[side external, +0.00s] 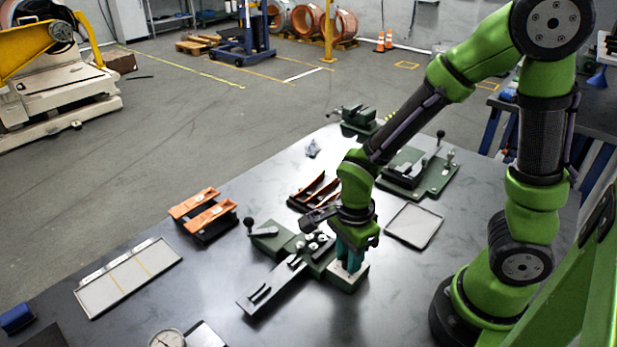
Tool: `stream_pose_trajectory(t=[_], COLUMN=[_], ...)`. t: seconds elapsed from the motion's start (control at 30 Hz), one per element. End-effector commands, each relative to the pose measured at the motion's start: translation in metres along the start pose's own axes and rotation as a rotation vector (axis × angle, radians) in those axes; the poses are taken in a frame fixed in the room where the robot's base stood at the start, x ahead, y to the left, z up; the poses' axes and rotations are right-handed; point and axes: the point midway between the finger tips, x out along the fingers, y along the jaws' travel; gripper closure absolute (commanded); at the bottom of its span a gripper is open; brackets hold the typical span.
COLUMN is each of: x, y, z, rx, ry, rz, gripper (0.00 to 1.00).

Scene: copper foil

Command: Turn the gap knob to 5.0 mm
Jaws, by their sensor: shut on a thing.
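A dark green fixture (273,240) with a long dark rail (268,288) stands in the middle of the table. My gripper (348,267) points straight down over the block (344,284) at the fixture's right end. Its teal fingers are shut on what appears to be the gap knob, which they hide. I cannot read any gap setting or scale from this view. Small silver parts (312,240) sit on the fixture just left of my gripper, and a black ball-ended lever (261,230) is at its left end.
Orange-topped holders (204,212) and a pale panel (128,277) lie to the left. A dark tray with orange edges (314,188) is behind the fixture. A flat grey plate (414,226) and another green fixture (420,172) are to the right. A round dial (166,338) is at the front.

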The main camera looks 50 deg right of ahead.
Motion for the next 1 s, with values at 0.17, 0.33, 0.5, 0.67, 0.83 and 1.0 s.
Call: stream_pose_trajectory(t=[0.17,0.33,0.5,0.67,0.83,1.0], x=[-0.0006,-0.0007,-0.0008,-0.0008,-0.0009,-0.0009], y=[0.0000,0.0001,0.0002,0.0003,0.0004,0.0005], z=[0.0002,0.0002,0.0002,0.0000,0.0000,-0.0001], rx=[-0.147,-0.308,-0.470,-0.621,-0.783,-0.944], ry=[-0.001,-0.001,-0.001,-0.001,0.000,-0.001], rz=[0.000,-0.001,-0.001,-0.001,-0.001,-0.001], gripper=[1.00,1.00,1.00,1.00,1.00,1.00])
